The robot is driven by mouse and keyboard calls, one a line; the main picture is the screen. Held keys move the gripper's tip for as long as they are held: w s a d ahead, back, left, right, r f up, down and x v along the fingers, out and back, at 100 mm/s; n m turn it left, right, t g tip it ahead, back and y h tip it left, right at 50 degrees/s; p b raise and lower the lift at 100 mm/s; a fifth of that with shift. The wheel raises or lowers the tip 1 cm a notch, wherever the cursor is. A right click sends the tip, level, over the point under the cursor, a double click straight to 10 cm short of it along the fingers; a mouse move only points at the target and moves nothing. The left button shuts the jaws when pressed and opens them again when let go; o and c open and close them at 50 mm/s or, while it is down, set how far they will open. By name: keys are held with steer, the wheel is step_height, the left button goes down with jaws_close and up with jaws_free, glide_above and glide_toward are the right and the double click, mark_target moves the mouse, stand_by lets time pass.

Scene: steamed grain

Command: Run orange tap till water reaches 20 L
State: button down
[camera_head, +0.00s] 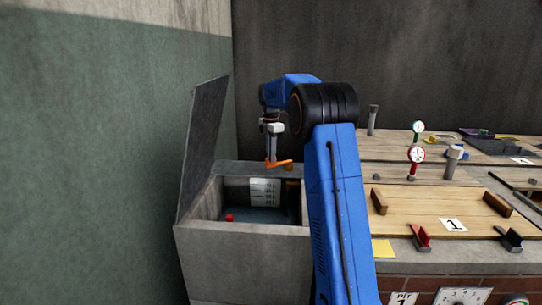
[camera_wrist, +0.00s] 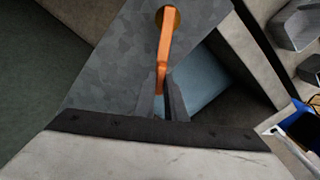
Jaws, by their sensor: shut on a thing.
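The orange tap handle (camera_head: 281,163) is above the back rim of an open grey tank (camera_head: 245,262). My gripper (camera_head: 271,160) points down and is shut on the handle. In the wrist view the orange handle (camera_wrist: 164,60) runs from a round brass pivot to between my fingertips (camera_wrist: 162,98). Inside the tank is bluish water (camera_head: 262,216) with a small red float (camera_head: 229,217) at the left. A white marked plate (camera_head: 265,192) is on the tank's back wall; its figures are too small to read, so I cannot tell the level.
The tank's dark lid (camera_head: 203,145) stands open at the left, close to the wall. To the right are wooden covers (camera_head: 452,206), a red gauge (camera_head: 416,155), a green gauge (camera_head: 418,127) and clamps (camera_head: 420,235). My blue arm hides the tank's right side.

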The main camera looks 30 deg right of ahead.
steer(key=shift+w, duration=0.1)
steer(key=shift+w+d+m, duration=0.15)
steer(key=shift+w+m, duration=0.55)
steer(key=shift+m, duration=0.2)
steer(key=shift+w+d+m, duration=0.1)
steer(key=shift+w+m, duration=0.6)
steer(key=shift+m, duration=0.2)
steer(key=shift+w+d+m, duration=0.3)
steer(key=shift+w+m, duration=0.25)
steer(key=shift+m, duration=0.25)
steer(key=shift+w+d+m, duration=0.25)
steer(key=shift+w+m, duration=0.25)
steer(key=shift+m, duration=0.3)
steer(key=shift+r, duration=0.1)
steer(key=c, duration=1.8)
jaws_free()
step_height(320, 180, up, 17)
steer(key=shift+r, duration=0.15)
